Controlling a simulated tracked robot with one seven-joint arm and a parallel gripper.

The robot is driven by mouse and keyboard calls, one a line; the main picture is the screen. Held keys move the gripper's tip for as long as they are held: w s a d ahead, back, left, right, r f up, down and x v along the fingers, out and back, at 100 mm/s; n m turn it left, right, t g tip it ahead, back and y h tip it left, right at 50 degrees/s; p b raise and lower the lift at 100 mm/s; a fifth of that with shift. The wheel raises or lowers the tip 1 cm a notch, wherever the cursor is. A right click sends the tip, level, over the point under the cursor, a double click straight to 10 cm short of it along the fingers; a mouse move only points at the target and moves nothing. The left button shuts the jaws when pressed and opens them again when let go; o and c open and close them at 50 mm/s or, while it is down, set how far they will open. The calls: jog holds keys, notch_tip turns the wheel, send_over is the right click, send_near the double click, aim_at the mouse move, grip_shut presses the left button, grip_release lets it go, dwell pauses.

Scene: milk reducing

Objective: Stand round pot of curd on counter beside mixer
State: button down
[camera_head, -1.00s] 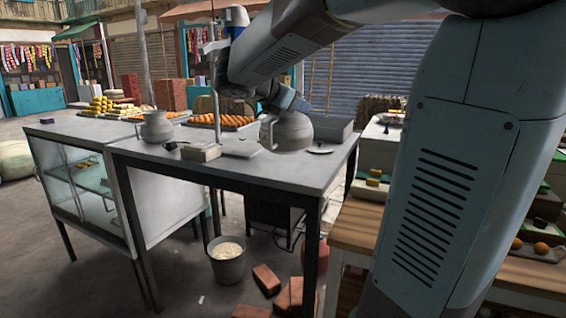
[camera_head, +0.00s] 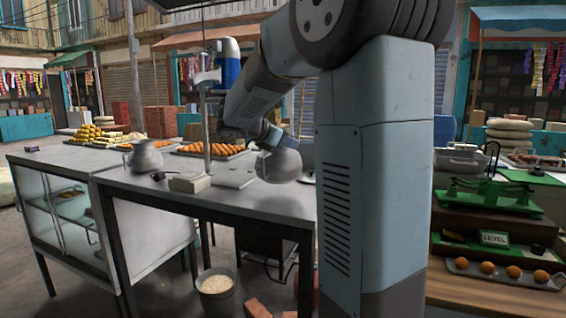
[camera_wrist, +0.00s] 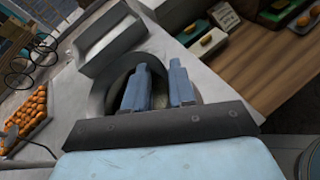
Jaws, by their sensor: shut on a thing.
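A grey metal round pot (camera_head: 280,166) is at the right part of the grey counter (camera_head: 255,200). My gripper (camera_wrist: 160,85) is shut at the pot's mouth; the pot's rim (camera_wrist: 98,95) shows around the fingers in the wrist view. Whether the pot's base touches the counter I cannot tell. The curd inside cannot be made out. The mixer, a blue motor (camera_head: 229,68) on an upright stand, is left of the pot. Another grey pot (camera_head: 145,157) stands farther left.
A small pale box (camera_head: 189,182) lies near the stand. Trays of orange sweets (camera_head: 212,150) are behind. In the wrist view a grey metal tray (camera_wrist: 110,42) is close beside the pot. A bucket (camera_head: 216,285) is on the floor. A green scale (camera_head: 490,195) stands right.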

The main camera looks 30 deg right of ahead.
jog(key=shift+w+d+f, duration=0.35)
jog(key=shift+w+f, duration=0.3)
jog(key=shift+f, duration=0.2)
jog(key=shift+w+d+f, duration=0.3)
jog(key=shift+w+f, duration=0.3)
jog(key=shift+f, duration=0.2)
notch_tip(320, 180, down, 3)
jog(key=shift+w+f, duration=0.1)
jog(key=shift+f, duration=0.05)
jog(key=c, duration=0.9)
grip_release()
